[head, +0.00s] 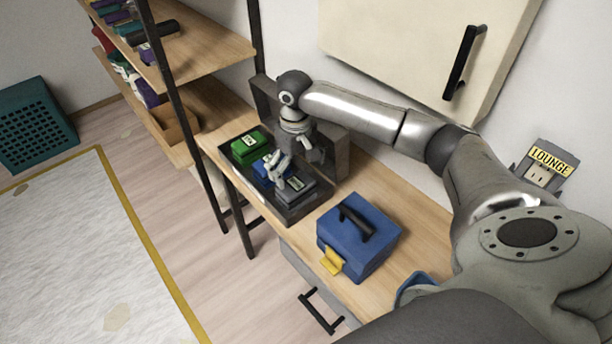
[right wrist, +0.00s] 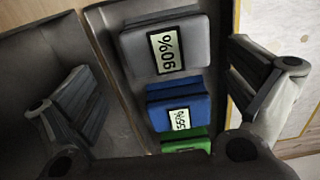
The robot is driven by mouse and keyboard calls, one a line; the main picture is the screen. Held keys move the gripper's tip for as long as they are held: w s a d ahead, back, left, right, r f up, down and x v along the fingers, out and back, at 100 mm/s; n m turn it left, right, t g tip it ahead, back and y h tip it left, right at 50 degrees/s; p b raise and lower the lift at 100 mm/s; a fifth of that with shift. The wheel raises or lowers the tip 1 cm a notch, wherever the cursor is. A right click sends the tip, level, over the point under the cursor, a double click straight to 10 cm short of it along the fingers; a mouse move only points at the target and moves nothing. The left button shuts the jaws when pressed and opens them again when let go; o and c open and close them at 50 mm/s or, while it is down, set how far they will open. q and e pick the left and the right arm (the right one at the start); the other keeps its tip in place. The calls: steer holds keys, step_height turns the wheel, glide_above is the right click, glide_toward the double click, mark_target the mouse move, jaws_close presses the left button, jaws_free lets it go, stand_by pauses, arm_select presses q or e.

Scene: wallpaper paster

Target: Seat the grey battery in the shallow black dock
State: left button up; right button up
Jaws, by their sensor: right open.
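The grey battery (head: 287,196) is in a dark, low-walled tray (head: 245,181) on the wooden bench. It is at the near right end of a row with a blue battery (head: 264,172) and a green battery (head: 248,147). In the right wrist view the grey battery (right wrist: 168,48) bears a white label that seems to read 90%. My right gripper (head: 283,172) is open above the tray. Its fingers are apart on either side of the battery row, holding nothing. I cannot tell whether this tray is the shallow black dock. My left gripper is out of view.
A blue case (head: 362,240) with a black handle and yellow latch stands on the bench near the tray. A dark upright panel (head: 335,155) rises behind the tray. A shelf unit with black posts (head: 180,95) stands at the left. A cabinet door (head: 410,40) hangs above.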

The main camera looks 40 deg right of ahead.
mark_target(296, 184)
steer(key=f, duration=0.1)
steer(key=a+f, duration=0.1)
steer(key=f, duration=0.1)
steer(key=shift+s+a+p, duration=0.1)
steer(key=shift+s+p, duration=0.1)
steer(key=shift+p, duration=0.1)
steer(key=shift+d+f, duration=0.2)
steer(key=shift+f, duration=1.55)
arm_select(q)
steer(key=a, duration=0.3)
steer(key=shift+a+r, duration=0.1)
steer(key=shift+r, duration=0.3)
arm_select(e)
steer(key=shift+r, duration=0.1)
steer(key=c, duration=1.2)
